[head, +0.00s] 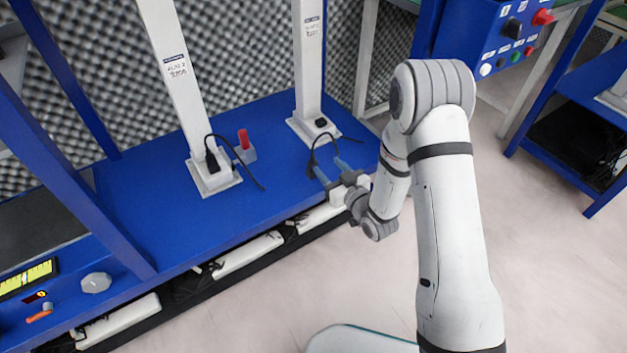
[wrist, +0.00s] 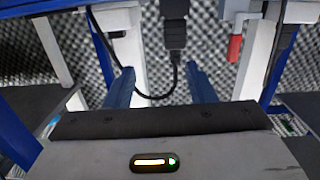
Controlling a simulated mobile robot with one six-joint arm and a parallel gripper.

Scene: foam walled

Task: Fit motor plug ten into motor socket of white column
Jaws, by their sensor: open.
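Two white columns stand on the blue bench: a left one (head: 178,75) and a right one (head: 308,60). A black plug (head: 211,160) with a cable sits at the foot of the left column. A second black plug (head: 312,170) with a looped cable is by my gripper (head: 328,166), in front of the right column. In the wrist view, a black plug (wrist: 175,42) shows beyond and between the spread blue fingers of my gripper (wrist: 160,76). My gripper is open. A small black part (head: 321,122) sits on the right column's base. I cannot read any plug number.
A red-handled grey block (head: 245,150) stands between the columns; its red part also shows in the wrist view (wrist: 235,47). Grey foam (head: 240,50) lines the back. A control box (head: 500,45) is at the upper right. The blue bench front is mostly clear.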

